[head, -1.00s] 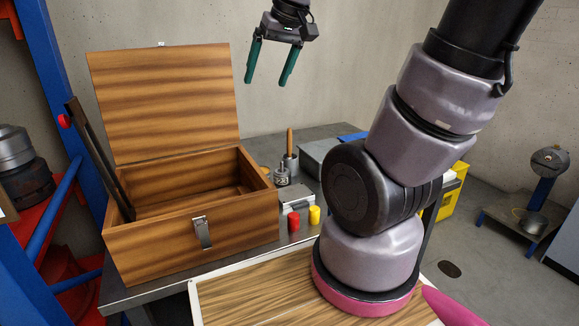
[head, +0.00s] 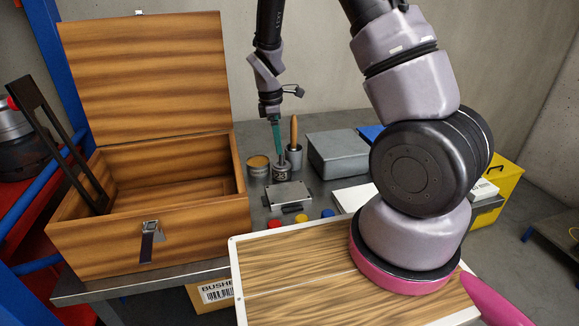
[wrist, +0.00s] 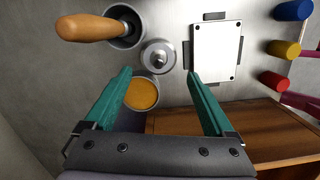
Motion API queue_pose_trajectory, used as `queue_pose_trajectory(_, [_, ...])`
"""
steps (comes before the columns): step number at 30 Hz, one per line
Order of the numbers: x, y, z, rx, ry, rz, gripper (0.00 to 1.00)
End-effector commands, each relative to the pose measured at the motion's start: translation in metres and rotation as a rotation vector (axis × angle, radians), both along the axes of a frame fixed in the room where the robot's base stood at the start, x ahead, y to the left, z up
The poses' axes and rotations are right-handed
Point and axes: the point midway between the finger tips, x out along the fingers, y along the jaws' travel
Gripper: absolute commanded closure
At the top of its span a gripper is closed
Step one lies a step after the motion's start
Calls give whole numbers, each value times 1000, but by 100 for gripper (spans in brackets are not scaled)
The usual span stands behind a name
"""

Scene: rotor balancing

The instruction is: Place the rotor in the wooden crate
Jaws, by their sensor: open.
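The rotor appears to be the small round grey metal piece (head: 281,171) with a short pin on top, standing upright on the bench. It also shows in the wrist view (wrist: 157,56). My gripper (head: 276,140) points down over it, fingers open and seen nearly edge-on. In the wrist view the teal fingertips (wrist: 159,76) are spread to either side with nothing between them, and the rotor lies just beyond, apart from them. The wooden crate (head: 165,228) stands at the left with its lid up. A dark slotted bar leans inside its left end.
Beside the rotor stand a tin with orange contents (head: 258,163) and a cup with a wooden-handled tool (head: 294,152). A flat metal plate device (head: 287,196) lies in front, near red, yellow and blue cylinders. A grey box (head: 338,152) is to the right.

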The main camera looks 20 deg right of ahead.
Motion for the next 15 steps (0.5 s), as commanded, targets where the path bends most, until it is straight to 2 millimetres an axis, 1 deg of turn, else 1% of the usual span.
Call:
queue_pose_trajectory(6, [-2,-4,-34,-5,7,5,11])
queue_pose_trajectory(9, [-1,-6,-47,-4,6,5,11])
queue_pose_trajectory(15, [-1,-8,-62,-3,4,5,11])
